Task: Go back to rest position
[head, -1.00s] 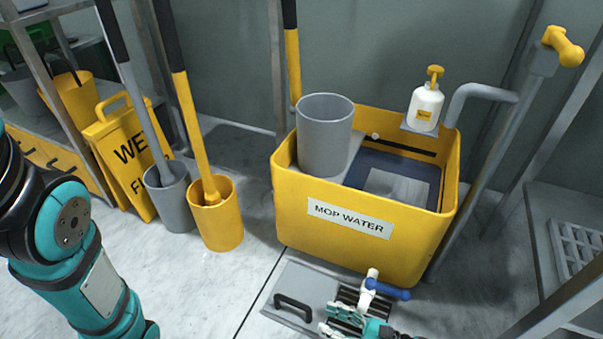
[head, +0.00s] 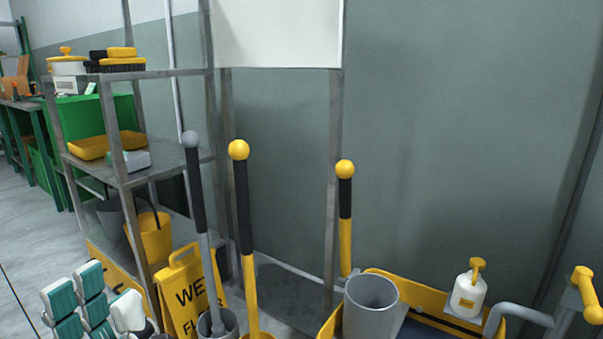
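My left gripper (head: 98,298) shows at the bottom left corner, in front of the grey floor. Its teal and white fingers point up and stand apart, with nothing seen between them. It is left of the yellow wet floor sign (head: 190,292) and appears clear of it. The gripper's base and most of the arm are cut off by the lower edge. My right gripper is not in view.
A metal shelf (head: 150,73) stands behind the gripper. Mop handles (head: 240,200) rise in the middle. At the bottom right are the yellow mop tub (head: 405,289), grey bucket (head: 369,305) and white pump bottle (head: 468,295). Floor at far left (head: 25,235) is clear.

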